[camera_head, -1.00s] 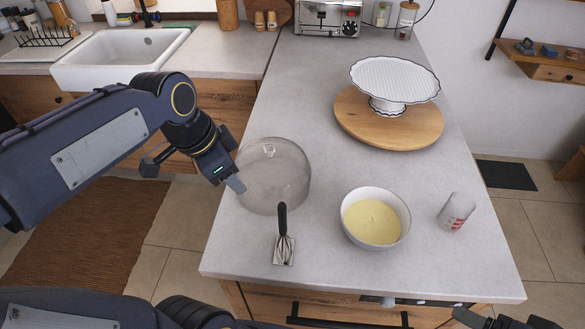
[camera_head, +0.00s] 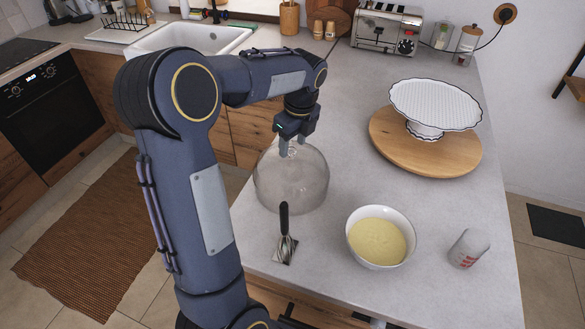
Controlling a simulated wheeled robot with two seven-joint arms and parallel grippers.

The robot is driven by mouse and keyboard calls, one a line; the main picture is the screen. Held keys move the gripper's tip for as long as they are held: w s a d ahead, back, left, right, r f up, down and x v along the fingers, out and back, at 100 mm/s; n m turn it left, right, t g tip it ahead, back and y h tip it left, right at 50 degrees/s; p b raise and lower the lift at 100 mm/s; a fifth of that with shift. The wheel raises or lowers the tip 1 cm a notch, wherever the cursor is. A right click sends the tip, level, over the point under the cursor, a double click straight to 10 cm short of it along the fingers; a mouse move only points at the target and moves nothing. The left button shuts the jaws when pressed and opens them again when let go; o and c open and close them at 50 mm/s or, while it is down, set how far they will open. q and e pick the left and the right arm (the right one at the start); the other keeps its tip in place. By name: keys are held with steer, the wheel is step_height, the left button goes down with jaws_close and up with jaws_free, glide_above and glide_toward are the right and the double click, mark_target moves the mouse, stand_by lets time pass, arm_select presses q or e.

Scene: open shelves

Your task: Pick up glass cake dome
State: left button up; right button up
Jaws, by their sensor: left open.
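The glass cake dome (camera_head: 291,184) is a clear, round cover with a small knob on top, standing on the grey counter at its left edge. My left gripper (camera_head: 293,151) points down right over the top of the dome, with its fingers at the knob. Its fingers are apart, and they partly hide the knob; I cannot tell whether they touch it. My right gripper does not show.
A bowl of yellow batter (camera_head: 379,238) and a measuring cup (camera_head: 468,248) stand to the right. A white cake stand (camera_head: 434,104) sits on a round wooden board (camera_head: 440,160) behind them. Bare counter lies between.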

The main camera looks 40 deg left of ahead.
arm_select(q)
steer(key=shift+a+f, duration=0.25)
steer(key=shift+f, duration=0.8)
steer(key=c, duration=0.9)
steer(key=shift+r, duration=0.1)
steer(key=shift+c, duration=0.2)
steer(key=shift+r, duration=0.1)
